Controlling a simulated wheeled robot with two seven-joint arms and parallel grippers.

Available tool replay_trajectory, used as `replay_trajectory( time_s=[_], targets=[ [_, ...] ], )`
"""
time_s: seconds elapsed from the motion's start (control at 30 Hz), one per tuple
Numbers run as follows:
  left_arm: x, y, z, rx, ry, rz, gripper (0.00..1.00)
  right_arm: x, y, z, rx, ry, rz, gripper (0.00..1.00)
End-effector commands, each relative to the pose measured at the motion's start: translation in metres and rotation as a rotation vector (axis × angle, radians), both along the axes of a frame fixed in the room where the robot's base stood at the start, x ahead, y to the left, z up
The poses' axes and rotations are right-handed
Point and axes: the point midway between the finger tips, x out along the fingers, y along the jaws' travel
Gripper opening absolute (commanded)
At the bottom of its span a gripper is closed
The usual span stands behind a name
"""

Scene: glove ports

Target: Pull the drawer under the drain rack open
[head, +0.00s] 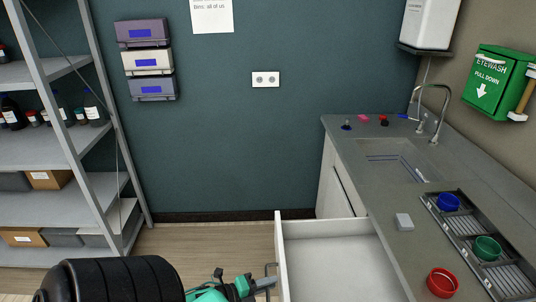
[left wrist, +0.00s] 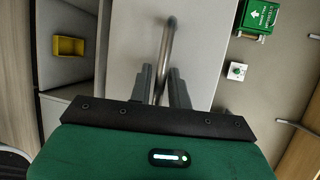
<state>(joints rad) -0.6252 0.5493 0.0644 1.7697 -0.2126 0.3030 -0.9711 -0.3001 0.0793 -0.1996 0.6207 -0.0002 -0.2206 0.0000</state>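The drawer (head: 330,262) stands out to the left from under the counter that carries the drain rack (head: 470,228). Its pale inside shows and looks empty in the visible part. Its front panel (head: 281,262) has a metal bar handle (head: 270,268). My left gripper (head: 268,282) is at this handle, on the outer side of the front panel. My right gripper is in neither view.
The grey counter (head: 375,180) holds a sink, a tap, a small grey block (head: 403,221) and a red cup (head: 442,282). A blue cup (head: 448,202) and a green cup (head: 487,247) are on the rack. Shelving (head: 60,160) stands left; the floor (head: 200,242) between is clear.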

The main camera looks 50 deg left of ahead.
Motion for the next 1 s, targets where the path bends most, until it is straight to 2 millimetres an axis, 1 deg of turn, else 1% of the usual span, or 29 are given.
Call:
replay_trajectory(
  time_s=[0.23,0.37,0.47,1.0],
  targets=[
    [-0.002,0.0,0.0,0.0,0.0,-0.001,0.19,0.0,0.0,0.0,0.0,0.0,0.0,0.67],
    [-0.01,0.001,0.0,-0.001,0.001,-0.001,0.19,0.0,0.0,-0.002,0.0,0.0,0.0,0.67],
    [-0.022,0.005,0.002,-0.001,0.002,-0.001,0.19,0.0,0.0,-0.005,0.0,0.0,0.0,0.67],
    [-0.106,0.028,0.019,-0.001,0.003,0.001,0.19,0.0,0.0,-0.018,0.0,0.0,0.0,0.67]
  ],
)
